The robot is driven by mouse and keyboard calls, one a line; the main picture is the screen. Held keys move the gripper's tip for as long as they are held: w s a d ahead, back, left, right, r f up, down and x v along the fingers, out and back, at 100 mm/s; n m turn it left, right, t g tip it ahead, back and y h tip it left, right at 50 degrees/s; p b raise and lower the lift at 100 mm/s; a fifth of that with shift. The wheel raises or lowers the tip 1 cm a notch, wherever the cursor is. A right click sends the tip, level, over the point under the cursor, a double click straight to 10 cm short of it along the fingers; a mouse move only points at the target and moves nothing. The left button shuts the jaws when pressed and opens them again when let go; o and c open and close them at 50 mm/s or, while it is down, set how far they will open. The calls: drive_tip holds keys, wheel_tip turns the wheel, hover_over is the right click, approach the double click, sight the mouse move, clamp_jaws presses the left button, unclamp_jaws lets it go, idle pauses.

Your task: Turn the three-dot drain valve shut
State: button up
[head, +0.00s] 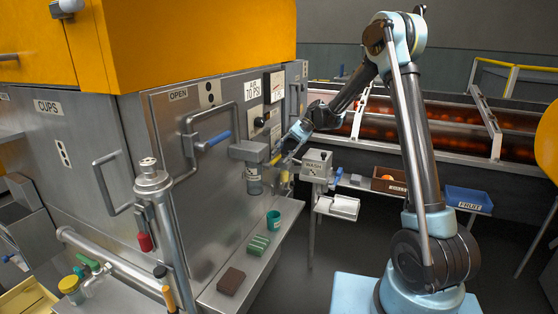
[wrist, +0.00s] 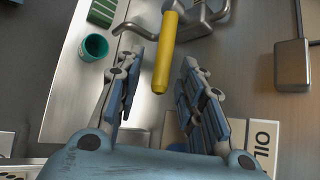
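A yellow bar-shaped handle (wrist: 164,52) on a grey metal fitting (wrist: 200,20) shows in the wrist view. My gripper (wrist: 160,62) is open, with one finger on each side of the handle's free end and visible gaps to both. In the head view my gripper (head: 288,150) is at the machine's side panel, above the steel ledge. A white plate with a black dot (wrist: 5,144) is partly cut off at the wrist view's left edge. I cannot make out three dots by the yellow handle, so I cannot tell which valve it is.
A teal cup (head: 273,221), a green ribbed block (head: 258,246) and a brown block (head: 231,281) sit on the ledge (head: 283,215). An OIL label (wrist: 262,145) is at the wrist view's lower right.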

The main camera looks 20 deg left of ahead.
drive_tip(key=v, duration=0.9)
drive_tip(key=shift+w+r, duration=0.15)
drive_tip(key=shift+d, duration=0.15)
